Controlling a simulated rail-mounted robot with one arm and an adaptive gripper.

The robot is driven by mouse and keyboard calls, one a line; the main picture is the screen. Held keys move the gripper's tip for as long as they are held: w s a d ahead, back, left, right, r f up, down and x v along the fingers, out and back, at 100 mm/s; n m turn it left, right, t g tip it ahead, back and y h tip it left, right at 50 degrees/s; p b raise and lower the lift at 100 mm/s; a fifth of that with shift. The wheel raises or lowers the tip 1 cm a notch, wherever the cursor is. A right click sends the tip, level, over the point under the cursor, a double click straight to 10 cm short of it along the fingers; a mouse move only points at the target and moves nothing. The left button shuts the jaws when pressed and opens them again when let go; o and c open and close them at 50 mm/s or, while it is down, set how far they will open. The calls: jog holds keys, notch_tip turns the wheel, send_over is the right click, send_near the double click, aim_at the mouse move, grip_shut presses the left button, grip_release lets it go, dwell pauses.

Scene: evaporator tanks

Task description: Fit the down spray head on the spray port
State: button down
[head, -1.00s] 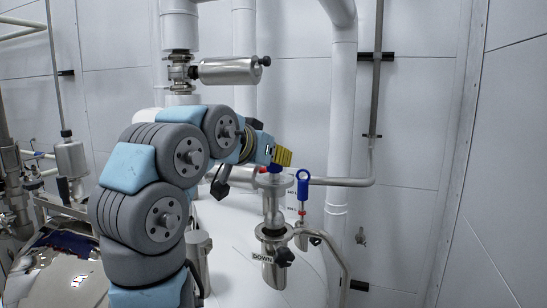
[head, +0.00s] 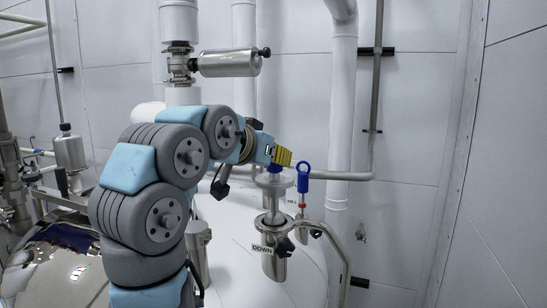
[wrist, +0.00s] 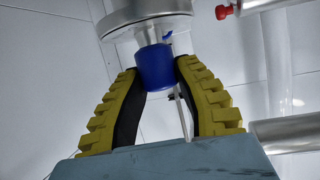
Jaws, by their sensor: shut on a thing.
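My gripper (head: 283,157) has yellow ribbed fingers, closed on the blue knob (wrist: 157,68) of a metal piece that I take to be the down spray head. Its round metal flange (wrist: 150,18) shows in the wrist view. In the head view the spray head (head: 274,200) hangs upright under the gripper, lined up over a metal fitting labelled DOWN (head: 271,265), with a dark clamp knob. Whether its lower end touches or enters that fitting is not clear. I cannot tell which part is the spray port.
A similar piece with a blue ring handle (head: 304,178) stands close on the right. A curved pipe (head: 335,255) runs beside the fitting. The white tank top (head: 230,250) lies below. White pipes (head: 340,110) and a steel valve (head: 230,63) stand behind.

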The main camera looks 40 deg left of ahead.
aim_at(269, 196)
jog(key=shift+f+b, duration=3.95)
jog(key=shift+f, duration=0.35)
dwell(0.7)
jog(key=c, duration=0.8)
grip_release()
jog(key=shift+s, duration=0.1)
jog(key=shift+v, duration=3.65)
